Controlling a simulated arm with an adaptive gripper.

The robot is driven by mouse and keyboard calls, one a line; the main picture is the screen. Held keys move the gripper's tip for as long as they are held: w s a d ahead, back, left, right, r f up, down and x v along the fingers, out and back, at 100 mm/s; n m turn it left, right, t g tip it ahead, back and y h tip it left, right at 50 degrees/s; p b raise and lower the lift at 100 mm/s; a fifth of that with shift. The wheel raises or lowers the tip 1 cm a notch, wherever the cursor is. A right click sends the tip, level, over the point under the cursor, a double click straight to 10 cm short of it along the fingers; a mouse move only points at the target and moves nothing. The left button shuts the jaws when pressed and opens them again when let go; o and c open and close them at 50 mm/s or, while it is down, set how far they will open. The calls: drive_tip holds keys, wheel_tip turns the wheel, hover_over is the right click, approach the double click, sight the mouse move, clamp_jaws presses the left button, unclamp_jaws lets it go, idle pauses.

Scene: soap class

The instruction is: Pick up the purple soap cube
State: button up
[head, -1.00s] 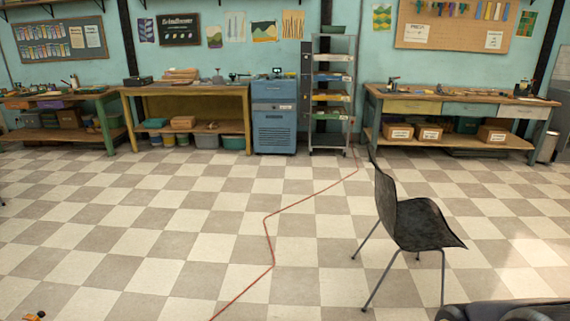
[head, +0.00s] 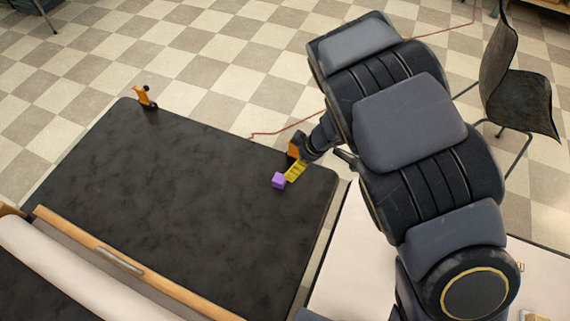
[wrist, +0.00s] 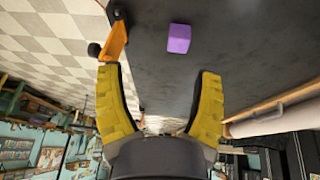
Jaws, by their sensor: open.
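The purple soap cube (head: 279,180) sits on a black tabletop (head: 190,190), near its right end in the head view. The cube also shows in the wrist view (wrist: 179,38), top centre, beyond the fingertips. My gripper (head: 296,171) has yellow fingers and is close to the cube on its upper right in the head view. In the wrist view my gripper (wrist: 158,70) has its two yellow fingers spread wide with nothing between them. The cube looks apart from both fingers there.
An orange clamp (head: 146,98) is at the table's far left corner. Another orange clamp (head: 293,149) is right beside my gripper at the table edge. A wooden rail (head: 130,262) runs along the near side. A black chair (head: 515,90) stands right.

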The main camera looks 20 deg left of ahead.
sight(282, 179)
drive_tip(key=shift+s+a+f+g, duration=0.2)
drive_tip(key=shift+s+f, duration=0.05)
drive_tip(key=shift+s, duration=0.2)
drive_tip(key=shift+s+a+f+g, duration=0.2)
drive_tip(key=shift+s+f, duration=0.05)
drive_tip(key=shift+s, duration=0.15)
drive_tip(key=shift+s+a+f+n, duration=0.15)
drive_tip(key=shift+f+n, duration=0.15)
drive_tip(key=shift+x, duration=3.55)
drive_tip(key=c, duration=1.1)
